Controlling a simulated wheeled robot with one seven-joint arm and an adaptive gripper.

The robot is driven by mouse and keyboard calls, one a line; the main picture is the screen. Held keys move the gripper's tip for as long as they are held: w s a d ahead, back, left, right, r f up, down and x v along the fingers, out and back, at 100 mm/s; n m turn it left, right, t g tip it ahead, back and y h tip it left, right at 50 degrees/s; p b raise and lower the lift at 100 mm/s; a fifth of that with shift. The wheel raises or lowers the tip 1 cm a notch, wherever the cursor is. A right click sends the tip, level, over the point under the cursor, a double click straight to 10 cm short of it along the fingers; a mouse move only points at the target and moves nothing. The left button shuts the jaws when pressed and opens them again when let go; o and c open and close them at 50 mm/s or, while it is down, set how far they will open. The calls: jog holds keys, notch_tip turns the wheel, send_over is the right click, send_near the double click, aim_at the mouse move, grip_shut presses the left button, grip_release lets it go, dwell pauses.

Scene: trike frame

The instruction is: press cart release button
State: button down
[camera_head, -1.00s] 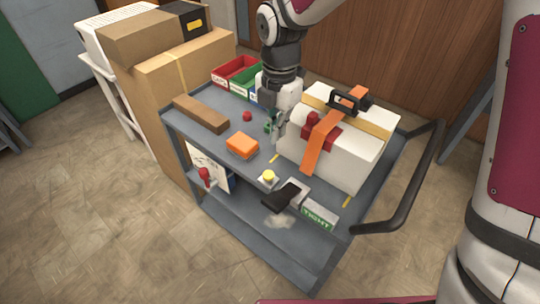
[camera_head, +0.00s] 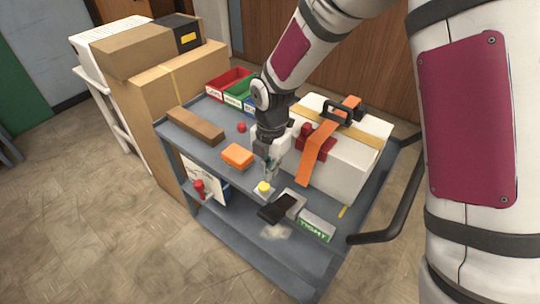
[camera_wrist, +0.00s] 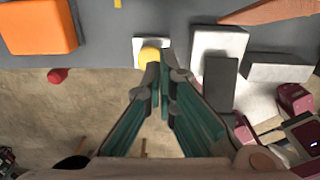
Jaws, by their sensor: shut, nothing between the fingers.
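The likely release button is a yellow dome (camera_head: 264,187) on a small pale plate at the front edge of the grey cart (camera_head: 190,141). In the wrist view the yellow button (camera_wrist: 149,55) sits just beyond my fingertips, partly overlapped by them. My gripper (camera_head: 268,172) is shut and empty, pointing down just behind the button in the head view. In the wrist view my gripper's fingertips (camera_wrist: 164,68) meet beside the button's lower right. I cannot tell whether they touch it.
An orange block (camera_head: 238,155) lies left of the button. A black pedal-like lever (camera_head: 278,208) and a green "TIGHT" label (camera_head: 313,230) are to its right. A white box with an orange strap (camera_head: 318,141) stands behind. A red knob (camera_head: 199,187) hangs at the front left.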

aim_at(269, 186)
jog(key=shift+f, duration=1.8)
jog(key=shift+f, duration=0.1)
